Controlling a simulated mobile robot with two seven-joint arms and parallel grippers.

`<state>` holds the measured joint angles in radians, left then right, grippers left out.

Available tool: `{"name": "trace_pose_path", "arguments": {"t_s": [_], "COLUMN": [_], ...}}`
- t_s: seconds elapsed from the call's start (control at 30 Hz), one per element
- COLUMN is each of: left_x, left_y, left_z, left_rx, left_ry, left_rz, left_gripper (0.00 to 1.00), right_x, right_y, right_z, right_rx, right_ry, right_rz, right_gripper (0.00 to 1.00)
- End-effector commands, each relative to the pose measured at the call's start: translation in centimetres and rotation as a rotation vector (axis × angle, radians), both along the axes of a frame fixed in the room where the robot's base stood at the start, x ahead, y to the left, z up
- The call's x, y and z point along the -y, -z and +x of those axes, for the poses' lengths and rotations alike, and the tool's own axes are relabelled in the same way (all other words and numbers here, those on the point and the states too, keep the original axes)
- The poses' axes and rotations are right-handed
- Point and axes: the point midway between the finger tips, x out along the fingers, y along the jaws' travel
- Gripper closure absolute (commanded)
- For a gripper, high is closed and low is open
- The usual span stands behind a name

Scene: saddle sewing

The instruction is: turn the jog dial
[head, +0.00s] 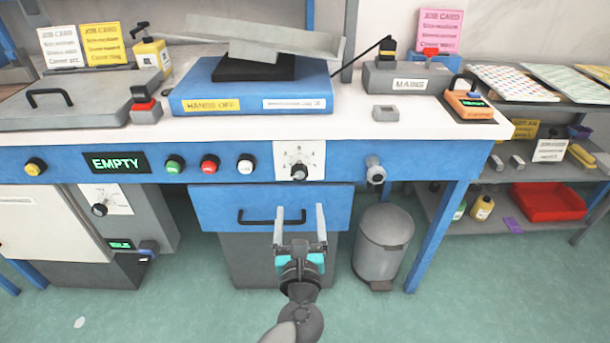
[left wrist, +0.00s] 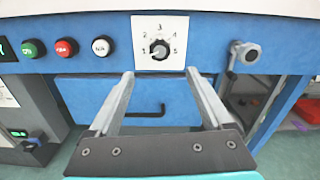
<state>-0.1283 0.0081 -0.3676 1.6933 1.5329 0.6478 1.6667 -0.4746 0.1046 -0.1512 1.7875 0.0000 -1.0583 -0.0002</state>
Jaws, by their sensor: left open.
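The jog dial is a dark knob (head: 299,172) on a white numbered plate (head: 311,152), set in the blue front panel of the bench. In the left wrist view the dial (left wrist: 159,49) sits at the top centre, with numbers around it. My left gripper (head: 300,213) is open and empty, in front of the drawer and below the dial in the head view. In the left wrist view its two fingers (left wrist: 160,73) point toward the panel, with the dial between and beyond their tips, not touched. My right gripper is not in view.
Green (head: 175,165), red (head: 210,164) and white (head: 245,164) buttons line the panel left of the dial. A grey lever knob (head: 375,171) sits to its right. A drawer with a black handle (head: 271,222) is below. A grey bin (head: 383,245) stands on the floor.

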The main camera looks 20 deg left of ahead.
Motion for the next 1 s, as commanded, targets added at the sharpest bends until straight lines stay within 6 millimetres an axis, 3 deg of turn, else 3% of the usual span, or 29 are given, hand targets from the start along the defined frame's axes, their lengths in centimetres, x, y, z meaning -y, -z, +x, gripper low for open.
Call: {"name": "trace_pose_path", "arguments": {"t_s": [0.27,0.7,1.0], "left_x": [-1.3,-3.3,-3.9], "left_y": [0.0,0.1,0.1], "left_z": [4.4,11.2,13.5], "left_rx": [0.002,0.000,-0.001], "left_ry": [0.001,0.002,0.002], "left_rz": [0.008,0.010,0.009], "left_gripper": [0.16,0.16,0.16], "right_x": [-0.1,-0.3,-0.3], "right_y": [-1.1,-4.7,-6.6], "right_z": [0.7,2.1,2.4], "right_rx": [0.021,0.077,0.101], "right_ry": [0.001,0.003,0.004], "right_rz": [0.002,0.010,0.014], "right_gripper": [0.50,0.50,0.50]}}
